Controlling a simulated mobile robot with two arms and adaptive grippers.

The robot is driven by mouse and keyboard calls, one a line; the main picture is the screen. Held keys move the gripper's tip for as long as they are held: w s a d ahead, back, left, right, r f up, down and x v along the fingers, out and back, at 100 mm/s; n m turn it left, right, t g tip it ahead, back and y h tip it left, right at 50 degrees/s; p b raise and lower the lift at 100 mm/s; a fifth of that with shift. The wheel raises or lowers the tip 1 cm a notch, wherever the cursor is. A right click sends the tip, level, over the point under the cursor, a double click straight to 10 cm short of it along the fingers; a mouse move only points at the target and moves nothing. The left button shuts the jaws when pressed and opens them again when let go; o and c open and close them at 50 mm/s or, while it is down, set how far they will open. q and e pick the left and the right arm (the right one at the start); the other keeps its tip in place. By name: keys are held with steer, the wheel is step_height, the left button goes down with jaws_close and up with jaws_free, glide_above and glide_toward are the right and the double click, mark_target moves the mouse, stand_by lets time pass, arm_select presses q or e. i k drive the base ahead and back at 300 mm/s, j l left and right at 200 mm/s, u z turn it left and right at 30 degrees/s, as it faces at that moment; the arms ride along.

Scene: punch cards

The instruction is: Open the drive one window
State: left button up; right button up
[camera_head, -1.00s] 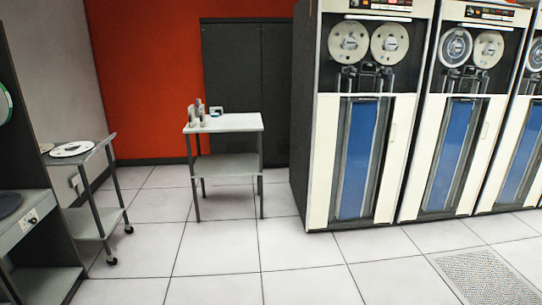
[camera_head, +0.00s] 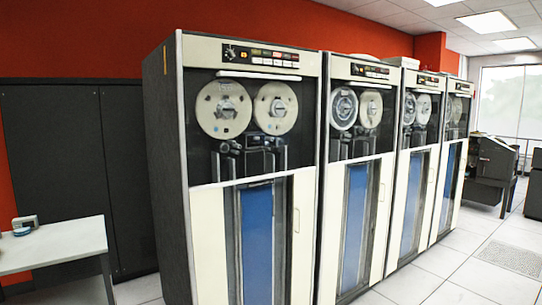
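The nearest tape drive (camera_head: 205,240) is a tall white and dark cabinet in the middle left of the head view. I cannot read a number on it. Its upper window (camera_head: 240,155) lies in front of two pale reels and looks closed, with a light bar (camera_head: 258,76) along its top edge. A control strip (camera_head: 262,54) with small lit buttons is above it. Below are white panels with a handle (camera_head: 297,219) and a blue vertical column (camera_head: 257,245). Neither of my grippers is in view.
More tape drives (camera_head: 381,220) stand in a row to the right. A small white table (camera_head: 60,245) at the left holds a few small items, in front of dark cupboards (camera_head: 60,140). Open tiled floor (camera_head: 455,262) lies at the lower right, with dark equipment (camera_head: 490,170) beyond.

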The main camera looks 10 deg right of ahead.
mark_target(218, 73)
steer(key=i+l+z, duration=0.1)
steer(key=i, duration=0.5)
steer(key=i+l+z, duration=0.1)
steer(key=i, duration=0.5)
